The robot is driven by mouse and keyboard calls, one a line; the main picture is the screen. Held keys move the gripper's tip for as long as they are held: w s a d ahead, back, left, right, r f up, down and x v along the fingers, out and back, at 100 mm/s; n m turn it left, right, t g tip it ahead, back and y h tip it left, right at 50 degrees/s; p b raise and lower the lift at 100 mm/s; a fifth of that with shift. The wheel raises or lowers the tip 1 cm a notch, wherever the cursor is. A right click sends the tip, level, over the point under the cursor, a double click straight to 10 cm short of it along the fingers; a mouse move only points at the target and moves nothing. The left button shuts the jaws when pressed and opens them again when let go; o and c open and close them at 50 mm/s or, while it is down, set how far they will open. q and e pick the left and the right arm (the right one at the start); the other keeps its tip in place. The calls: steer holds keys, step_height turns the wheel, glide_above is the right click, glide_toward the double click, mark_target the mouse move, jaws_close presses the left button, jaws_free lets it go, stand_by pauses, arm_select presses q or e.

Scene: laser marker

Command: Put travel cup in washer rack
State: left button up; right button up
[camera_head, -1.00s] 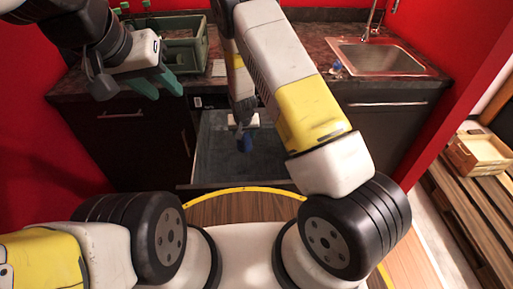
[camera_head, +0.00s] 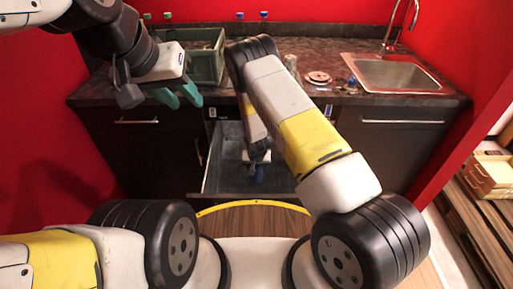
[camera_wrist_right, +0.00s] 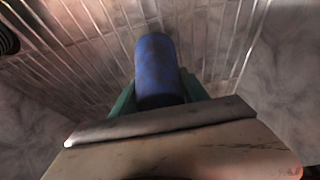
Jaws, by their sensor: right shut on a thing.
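The travel cup is a blue cylinder (camera_head: 257,174), low inside the pulled-out washer rack (camera_head: 222,172) below the counter. In the right wrist view the cup (camera_wrist_right: 158,65) stands out between green fingers, with light slatted or wire-like surfaces behind it. My right gripper (camera_wrist_right: 158,95) is shut on the cup; in the head view (camera_head: 257,162) it is small and partly hidden by my arm. I cannot tell whether the cup touches the rack floor. My left gripper (camera_head: 178,97) is open and empty, its green fingers apart in front of the counter at the left.
A green crate (camera_head: 205,62) stands on the dark counter (camera_head: 300,50) at the back left. A steel sink (camera_head: 395,72) is at the right. A round light item (camera_head: 318,77) and a can-like item (camera_head: 290,62) stand between them. Red walls bound both sides.

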steer(key=shift+f, duration=0.1)
steer(key=o, duration=1.5)
steer(key=s+d+r+y, duration=0.15)
steer(key=s+r, duration=0.25)
steer(key=r, duration=0.9)
steer(key=s+d+r, duration=0.3)
steer(key=r, duration=1.1)
steer(key=s+d+r+y, duration=0.15)
steer(key=s+r, duration=0.25)
steer(key=r, duration=0.9)
steer(key=shift+n+t+h, duration=0.3)
steer(key=shift+t+h, duration=0.1)
steer(key=shift+t, duration=0.5)
steer(key=s+d+r, duration=0.2)
steer(key=s+r, duration=0.2)
steer(key=s, duration=0.2)
steer(key=s+d+r, duration=0.3)
steer(key=s+r, duration=0.2)
steer(key=s, duration=0.2)
steer(key=s+d+r, duration=0.3)
steer(key=s+r, duration=0.1)
steer(key=s, duration=0.2)
steer(key=shift+s+d+r, duration=0.1)
steer(key=shift+s+r, duration=0.05)
steer(key=shift+s, duration=0.1)
